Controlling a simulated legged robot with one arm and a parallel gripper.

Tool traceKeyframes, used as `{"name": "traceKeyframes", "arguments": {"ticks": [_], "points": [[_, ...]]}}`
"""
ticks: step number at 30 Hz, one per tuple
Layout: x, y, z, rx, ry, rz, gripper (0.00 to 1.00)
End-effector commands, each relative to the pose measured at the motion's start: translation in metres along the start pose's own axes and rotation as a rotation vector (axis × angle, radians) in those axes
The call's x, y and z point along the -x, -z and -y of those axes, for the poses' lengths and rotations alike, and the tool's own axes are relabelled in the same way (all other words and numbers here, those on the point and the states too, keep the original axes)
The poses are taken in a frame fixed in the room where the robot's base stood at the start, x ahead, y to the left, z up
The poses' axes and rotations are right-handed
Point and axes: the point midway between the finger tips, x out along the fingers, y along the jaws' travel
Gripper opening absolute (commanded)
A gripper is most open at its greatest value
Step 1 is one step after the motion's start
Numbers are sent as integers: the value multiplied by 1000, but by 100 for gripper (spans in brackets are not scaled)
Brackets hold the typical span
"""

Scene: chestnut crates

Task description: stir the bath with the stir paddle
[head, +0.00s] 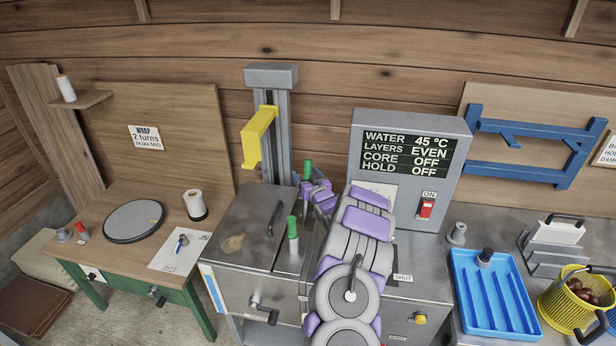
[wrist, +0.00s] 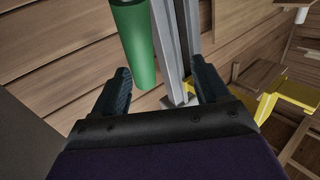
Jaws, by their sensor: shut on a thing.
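My gripper (head: 316,192) is above the right side of the bath's steel top. In the wrist view my gripper (wrist: 160,78) has a dark finger on each side of the picture. A green handle (head: 308,171) rises beside the fingers, and it also shows large in the wrist view (wrist: 138,45); I take it as the stir paddle's, with its lower part hidden. A second green-topped piece (head: 292,228) stands upright in front of my gripper. The bath (head: 238,212) has a flat lid with a dark bar handle (head: 275,219); its water is not visible.
A grey post (head: 284,140) with a yellow arm (head: 259,137) stands behind the bath. The control panel (head: 411,165) reads WATER 45 °C, LAYERS EVEN, CORE OFF, HOLD OFF. A blue tray (head: 495,300) and yellow basket (head: 565,312) stand right; a wooden table (head: 112,262) stands left.

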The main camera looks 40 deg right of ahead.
Motion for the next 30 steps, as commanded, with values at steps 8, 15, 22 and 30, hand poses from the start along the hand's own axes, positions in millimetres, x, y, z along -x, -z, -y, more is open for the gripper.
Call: {"name": "traceKeyframes", "arguments": {"ticks": [8,15,22,30], "points": [[0,4,17,12,17,-3,58],[8,8,15,13,16,-5,58],[24,9,14,9,14,1,58],[41,12,7,5,7,-1,58]]}}
